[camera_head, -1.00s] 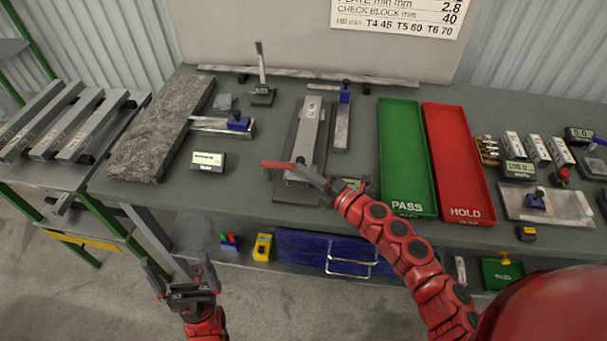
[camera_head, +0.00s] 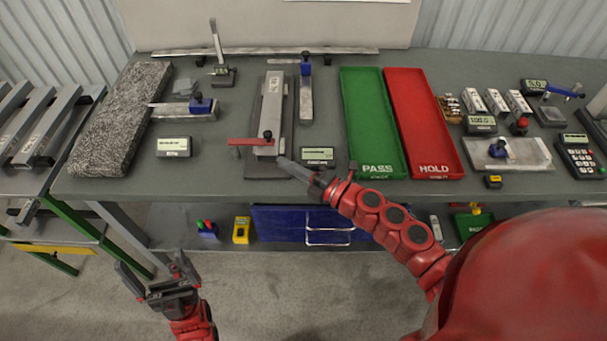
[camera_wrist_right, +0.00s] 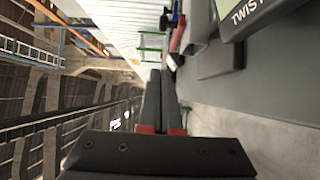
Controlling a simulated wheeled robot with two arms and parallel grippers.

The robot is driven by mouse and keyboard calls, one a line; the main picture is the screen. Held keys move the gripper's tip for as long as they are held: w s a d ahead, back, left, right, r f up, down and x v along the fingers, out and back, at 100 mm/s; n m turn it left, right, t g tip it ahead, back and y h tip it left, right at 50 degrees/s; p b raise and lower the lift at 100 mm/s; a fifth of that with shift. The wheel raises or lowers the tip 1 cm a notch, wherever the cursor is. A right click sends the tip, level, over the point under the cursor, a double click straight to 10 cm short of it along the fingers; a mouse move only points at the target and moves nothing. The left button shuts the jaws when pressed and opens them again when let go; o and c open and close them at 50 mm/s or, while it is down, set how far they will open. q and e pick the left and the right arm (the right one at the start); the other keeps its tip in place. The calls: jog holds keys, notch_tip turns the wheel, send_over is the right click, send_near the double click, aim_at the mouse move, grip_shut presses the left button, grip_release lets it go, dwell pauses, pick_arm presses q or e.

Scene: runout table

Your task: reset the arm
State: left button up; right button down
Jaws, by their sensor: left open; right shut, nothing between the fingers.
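My right gripper (camera_head: 282,162) is shut and empty. In the head view its tip is at the front end of a long metal bar (camera_head: 272,105), beside a red flat piece (camera_head: 250,141) with a black knob; I cannot tell whether it touches. In the right wrist view its two dark fingers (camera_wrist_right: 160,78) lie together. My left gripper (camera_head: 158,280) is open and empty, in front of the bench and over the floor.
The grey bench (camera_head: 225,180) holds a green PASS tray (camera_head: 372,125), a red HOLD tray (camera_head: 423,120), a granite slab (camera_head: 118,125), a small display (camera_head: 174,147) and several gauges. A rack of metal bars (camera_head: 45,130) stands left. A blue case (camera_head: 285,224) lies on the lower shelf.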

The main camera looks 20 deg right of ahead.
jog(key=s+d, duration=0.2)
jog(key=shift+s+d, duration=0.1)
jog(key=shift+d, duration=0.3)
jog(key=shift+s+b, duration=0.3)
jog(key=shift+s, duration=0.05)
jog(key=shift+d, duration=0.2)
